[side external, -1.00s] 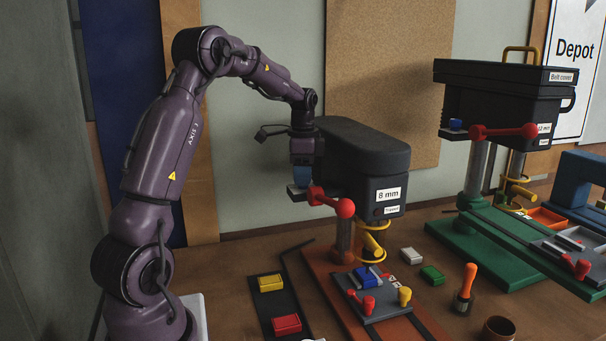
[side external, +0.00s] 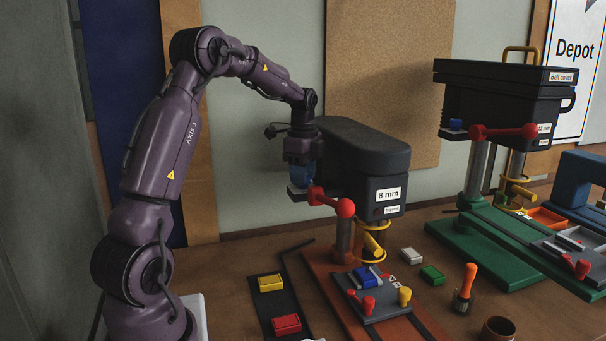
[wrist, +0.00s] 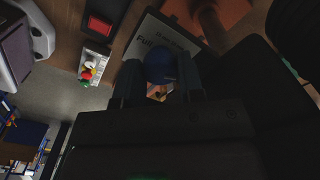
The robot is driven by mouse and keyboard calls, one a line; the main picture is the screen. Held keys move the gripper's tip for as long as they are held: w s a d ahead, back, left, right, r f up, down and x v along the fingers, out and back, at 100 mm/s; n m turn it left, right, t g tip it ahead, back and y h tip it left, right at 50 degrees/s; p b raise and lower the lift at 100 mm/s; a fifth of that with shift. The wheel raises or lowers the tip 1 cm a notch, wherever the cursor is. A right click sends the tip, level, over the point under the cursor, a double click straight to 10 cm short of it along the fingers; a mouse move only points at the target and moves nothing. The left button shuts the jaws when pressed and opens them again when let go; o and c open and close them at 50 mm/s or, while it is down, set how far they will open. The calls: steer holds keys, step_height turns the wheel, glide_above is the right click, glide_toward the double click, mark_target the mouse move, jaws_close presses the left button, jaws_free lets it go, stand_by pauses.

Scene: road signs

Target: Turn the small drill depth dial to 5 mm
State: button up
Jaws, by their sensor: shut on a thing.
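The small drill (side external: 362,160) is dark grey with an "8 mm" label and stands on an orange-brown base. Its blue depth dial sits on a small grey plate (side external: 297,191) at the drill's left side. My gripper (side external: 300,180) points down over that plate. In the wrist view the round blue dial (wrist: 160,64) is between my two fingers, which are shut on it. The plate (wrist: 146,38) beside it reads "Full" and a second line I cannot read. The dial's pointer and exact setting are hidden or too dark to tell.
A red-knobbed lever (side external: 340,205) is close right of my gripper. The larger green-based drill (side external: 500,110) stands at the right. Yellow (side external: 270,283) and red (side external: 287,324) blocks lie on a dark strip. An orange-handled brush (side external: 466,285) and a brown cup (side external: 498,329) stand in front.

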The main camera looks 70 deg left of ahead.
steer(key=o, duration=0.9)
steer(key=shift+r, duration=0.15)
step_height(320, 180, up, 13)
steer(key=shift+f, duration=0.15)
stand_by(0.3)
